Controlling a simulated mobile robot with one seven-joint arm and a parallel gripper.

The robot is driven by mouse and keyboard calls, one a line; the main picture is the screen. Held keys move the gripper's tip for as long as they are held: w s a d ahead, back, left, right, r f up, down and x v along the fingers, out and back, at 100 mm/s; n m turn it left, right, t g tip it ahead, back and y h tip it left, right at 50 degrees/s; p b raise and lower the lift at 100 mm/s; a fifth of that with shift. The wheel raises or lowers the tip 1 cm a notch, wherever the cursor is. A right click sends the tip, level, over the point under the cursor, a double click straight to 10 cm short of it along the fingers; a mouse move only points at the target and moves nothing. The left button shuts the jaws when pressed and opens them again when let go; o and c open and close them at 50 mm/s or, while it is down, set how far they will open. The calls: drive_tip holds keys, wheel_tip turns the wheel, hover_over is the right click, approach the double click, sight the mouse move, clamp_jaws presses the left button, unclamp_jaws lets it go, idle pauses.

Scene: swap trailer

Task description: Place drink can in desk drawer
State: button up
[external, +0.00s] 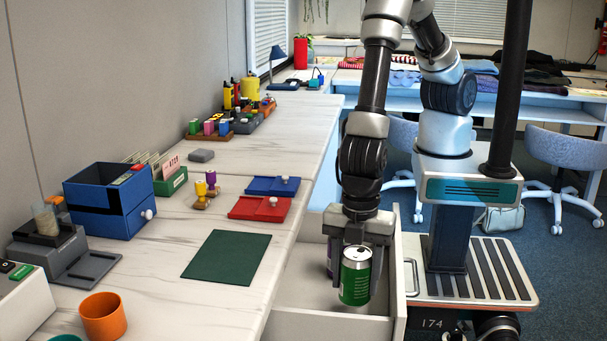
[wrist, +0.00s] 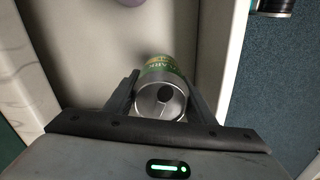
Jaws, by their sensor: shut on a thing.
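A green and silver drink can (external: 356,276) is upright between the fingers of my gripper (external: 361,256). My gripper points down and is shut on the can, over the open desk drawer (external: 290,327). In the wrist view the can (wrist: 161,98) shows its silver top between the two dark fingers of the gripper (wrist: 160,97), with the pale drawer floor (wrist: 105,45) behind it. I cannot tell whether the can's base touches the drawer floor. A purple object (external: 330,256) is partly hidden behind the gripper in the drawer.
The drawer front with its handle (external: 412,285) is close to the can's right. On the desk are a green mat (external: 227,257), red tray (external: 260,207), blue tray (external: 272,186), blue box (external: 110,200) and orange cup (external: 103,317). The drawer's near part is clear.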

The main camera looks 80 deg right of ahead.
drive_tip(key=shift+f+b, duration=0.4)
drive_tip(key=shift+f, duration=1.3)
drive_tip(key=shift+f, duration=0.2)
drive_tip(key=o, duration=1)
drive_tip(key=shift+r, duration=0.1)
